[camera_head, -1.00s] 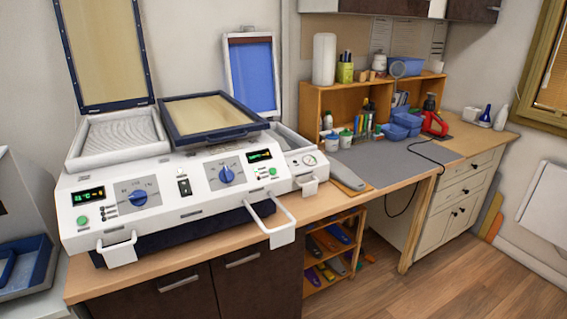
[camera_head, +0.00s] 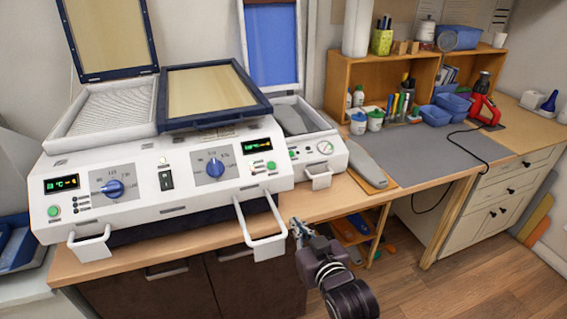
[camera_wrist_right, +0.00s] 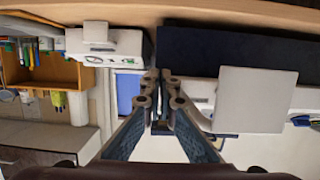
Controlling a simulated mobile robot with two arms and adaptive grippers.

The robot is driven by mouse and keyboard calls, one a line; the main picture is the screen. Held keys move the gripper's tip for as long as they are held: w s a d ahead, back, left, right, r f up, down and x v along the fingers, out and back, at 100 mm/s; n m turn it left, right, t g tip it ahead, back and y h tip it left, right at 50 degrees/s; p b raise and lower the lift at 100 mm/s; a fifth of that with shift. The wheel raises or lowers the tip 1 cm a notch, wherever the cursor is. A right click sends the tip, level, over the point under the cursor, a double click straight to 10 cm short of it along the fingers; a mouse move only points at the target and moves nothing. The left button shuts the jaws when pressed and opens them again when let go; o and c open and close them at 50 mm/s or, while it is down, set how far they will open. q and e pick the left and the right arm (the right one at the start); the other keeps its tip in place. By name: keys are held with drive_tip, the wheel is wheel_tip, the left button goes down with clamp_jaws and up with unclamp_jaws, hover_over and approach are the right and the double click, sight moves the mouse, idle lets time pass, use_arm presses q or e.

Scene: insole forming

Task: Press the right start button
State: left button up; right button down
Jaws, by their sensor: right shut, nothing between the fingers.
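The right start button (camera_head: 271,165) is a small round green button under the right display on the front panel of the white heating machine (camera_head: 140,217). My right gripper (camera_head: 297,226) is in front of the machine, below the button's height and to its right, close to the right white handle (camera_head: 264,246). Its fingers are shut and empty; they also show closed in the right wrist view (camera_wrist_right: 161,82), pointing at the machine's underside and handle. The button cannot be made out in the wrist view. My left gripper is in neither view.
A left start button (camera_head: 54,211) and blue dials (camera_head: 216,168) share the panel. A smaller vacuum unit (camera_head: 318,155) stands to the right. The handles stick out over the wooden bench edge. A grey mat (camera_head: 420,150) lies mostly clear at right.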

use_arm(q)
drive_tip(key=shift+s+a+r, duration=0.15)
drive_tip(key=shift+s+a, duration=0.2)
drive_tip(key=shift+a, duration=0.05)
use_arm(e)
wheel_tip(320, 180, up, 13)
drive_tip(key=s+a+t+y, duration=0.1)
drive_tip(key=s+t, duration=0.1)
drive_tip(key=shift+r, duration=0.2)
drive_tip(key=shift+s+a, duration=0.1)
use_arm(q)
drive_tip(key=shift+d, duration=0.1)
